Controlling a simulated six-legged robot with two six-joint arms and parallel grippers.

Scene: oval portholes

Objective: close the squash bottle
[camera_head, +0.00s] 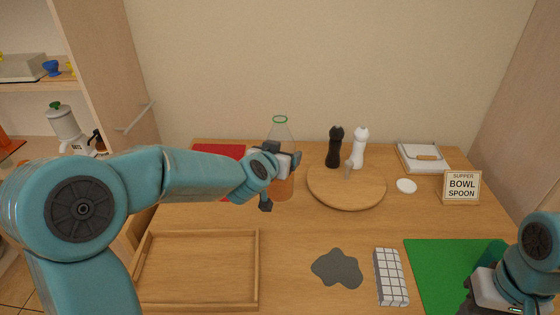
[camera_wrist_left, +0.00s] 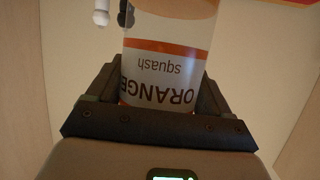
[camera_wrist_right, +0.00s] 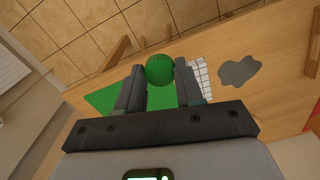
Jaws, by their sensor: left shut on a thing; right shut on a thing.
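The squash bottle (camera_head: 281,133) is clear with orange liquid low in it and a green ring at its open, uncapped mouth. It is upright at the back of the table. My left gripper (camera_head: 278,172) is shut around its body and hides part of it; the left wrist view shows its "ORANGE squash" label (camera_wrist_left: 165,75) between the fingers. My right gripper (camera_wrist_right: 160,88) is shut on a round green cap (camera_wrist_right: 159,69). In the head view the right gripper (camera_head: 468,296) is at the lower right, far from the bottle, with the cap not visible there.
A round wooden board (camera_head: 346,196) and dark and white mills (camera_head: 335,148) stand right of the bottle. A wooden tray (camera_head: 196,305), grey patch (camera_head: 337,268), white tiled block (camera_head: 391,277) and green mat (camera_head: 430,265) lie in front. A sign (camera_head: 462,187) stands at right.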

